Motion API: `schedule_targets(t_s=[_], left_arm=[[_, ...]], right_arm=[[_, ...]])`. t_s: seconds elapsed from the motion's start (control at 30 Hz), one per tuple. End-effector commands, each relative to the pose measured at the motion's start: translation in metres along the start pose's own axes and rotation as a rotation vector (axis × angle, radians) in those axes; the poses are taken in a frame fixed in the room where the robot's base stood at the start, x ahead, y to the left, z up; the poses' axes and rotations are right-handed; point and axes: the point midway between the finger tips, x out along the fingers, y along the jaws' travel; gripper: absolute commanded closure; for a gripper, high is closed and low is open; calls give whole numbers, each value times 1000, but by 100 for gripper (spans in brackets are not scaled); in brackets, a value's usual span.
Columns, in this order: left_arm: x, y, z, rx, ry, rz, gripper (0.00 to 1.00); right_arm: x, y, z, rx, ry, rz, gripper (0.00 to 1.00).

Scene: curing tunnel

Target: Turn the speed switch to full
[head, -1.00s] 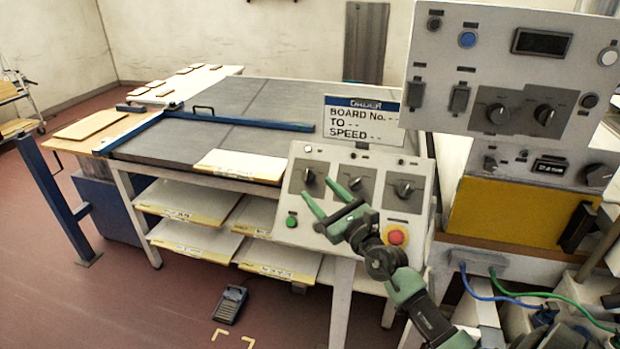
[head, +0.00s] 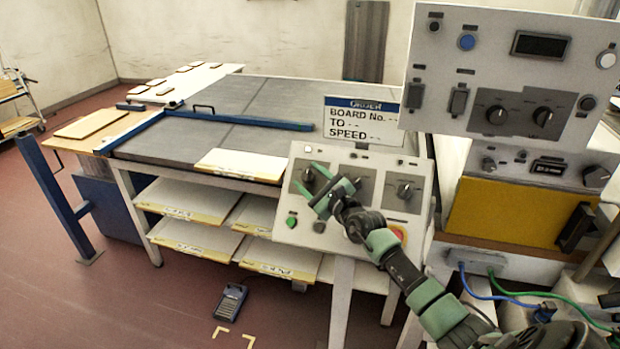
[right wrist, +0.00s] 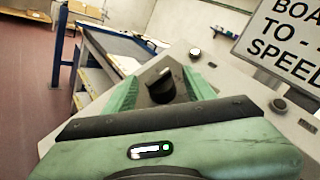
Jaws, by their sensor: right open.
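A sloped grey control panel (head: 330,240) carries three black rotary knobs in a row; their labels are too small to read, so I cannot tell which is the speed switch. My right gripper (head: 306,178) is open at the left knob (head: 309,173). In the right wrist view this knob (right wrist: 161,86) sits between the two green fingers, with no clear contact on either side. The middle knob is mostly hidden behind my gripper. The right knob (head: 404,189) stands free. My left gripper is not in view.
A green button (head: 291,222) and a partly hidden red stop button (head: 398,232) sit low on the panel. An order sign (head: 362,122) stands behind it, its values blank dashes. A second console (head: 480,70) is at right, a conveyor table (head: 250,105) at left.

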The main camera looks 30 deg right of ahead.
Motion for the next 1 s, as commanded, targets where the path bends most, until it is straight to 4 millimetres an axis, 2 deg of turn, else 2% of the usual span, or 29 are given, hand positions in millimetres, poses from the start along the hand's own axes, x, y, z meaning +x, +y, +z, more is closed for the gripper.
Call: schedule_targets(t_s=[0.13, 0.33, 0.67, 1.0], left_arm=[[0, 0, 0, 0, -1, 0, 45], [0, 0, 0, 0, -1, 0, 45], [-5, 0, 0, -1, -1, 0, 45], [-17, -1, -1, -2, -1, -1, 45]], right_arm=[[0, 0, 0, 0, 0, 0, 45], [0, 0, 0, 0, 0, 0, 100], [0, 1, 1, 25, -2, -35, 100], [0, 5, 1, 136, -14, -232, 100]])
